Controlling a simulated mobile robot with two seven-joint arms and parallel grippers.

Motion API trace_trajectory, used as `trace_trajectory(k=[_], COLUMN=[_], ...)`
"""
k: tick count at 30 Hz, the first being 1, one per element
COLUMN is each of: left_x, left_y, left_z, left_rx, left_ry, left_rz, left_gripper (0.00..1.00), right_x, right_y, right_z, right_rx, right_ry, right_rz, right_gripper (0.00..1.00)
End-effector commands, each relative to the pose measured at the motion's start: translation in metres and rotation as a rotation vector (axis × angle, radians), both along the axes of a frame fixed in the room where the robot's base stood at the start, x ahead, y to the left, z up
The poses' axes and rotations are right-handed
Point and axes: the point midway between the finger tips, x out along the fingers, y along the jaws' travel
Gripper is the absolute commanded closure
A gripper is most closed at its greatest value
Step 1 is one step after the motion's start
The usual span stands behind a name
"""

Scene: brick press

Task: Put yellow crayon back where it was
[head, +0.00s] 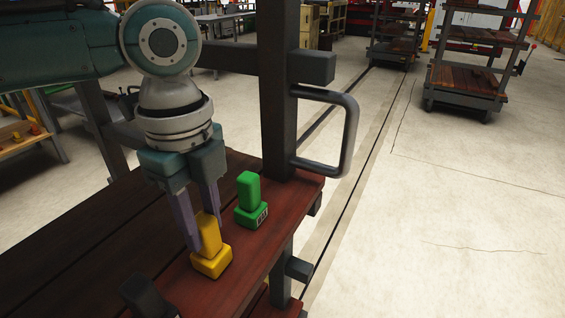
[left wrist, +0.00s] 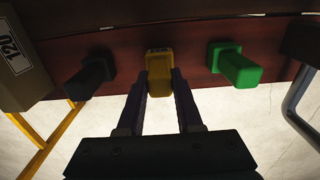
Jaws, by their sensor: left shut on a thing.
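The yellow crayon (head: 211,262) is a blocky piece with a wide base and a narrower upper part. It stands upright on the reddish-brown wooden shelf (head: 290,207) of a cart. My left gripper (head: 207,240) points down and is shut on its narrower upper part. The left wrist view shows the yellow crayon (left wrist: 160,62) between the two fingers (left wrist: 160,85). Its base looks to be on the wood or very close to it; I cannot tell which. My right gripper is not in view.
A green crayon (head: 250,205) stands close behind and right of the yellow one. A black piece (left wrist: 92,75) and a box marked 120 (left wrist: 22,65) show in the left wrist view. A dark post with a grey handle (head: 350,135) rises at the shelf's far corner. Open floor lies to the right.

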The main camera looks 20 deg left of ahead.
Motion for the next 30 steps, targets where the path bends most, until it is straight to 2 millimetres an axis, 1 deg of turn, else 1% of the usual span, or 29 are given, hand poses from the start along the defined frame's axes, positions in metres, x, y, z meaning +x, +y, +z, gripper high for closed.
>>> trace_trajectory(k=[2,3,10,17,20,23,30], left_x=[0.0,0.0,0.0,0.0,0.0,0.001,0.001], left_y=[0.0,0.0,0.0,0.0,0.0,0.0,0.0], left_z=[-0.003,-0.002,-0.002,-0.002,0.004,0.019,0.074], left_rx=[0.0,0.0,0.0,0.0,0.0,0.0,0.0], left_ry=[0.0,0.0,0.0,0.0,0.0,-0.002,-0.004], left_rz=[0.0,0.0,0.0,0.0,0.0,0.0,0.0], left_gripper=[1.0,0.61,0.36,0.36,0.36,0.36,0.36], right_x=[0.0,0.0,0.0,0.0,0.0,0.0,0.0], right_y=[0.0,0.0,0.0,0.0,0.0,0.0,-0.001], right_z=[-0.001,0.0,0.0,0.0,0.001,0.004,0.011], right_rx=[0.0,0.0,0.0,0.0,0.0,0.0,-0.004], right_ry=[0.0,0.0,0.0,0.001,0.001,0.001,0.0], right_rz=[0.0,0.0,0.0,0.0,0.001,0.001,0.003], right_gripper=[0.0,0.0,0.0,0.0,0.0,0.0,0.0])
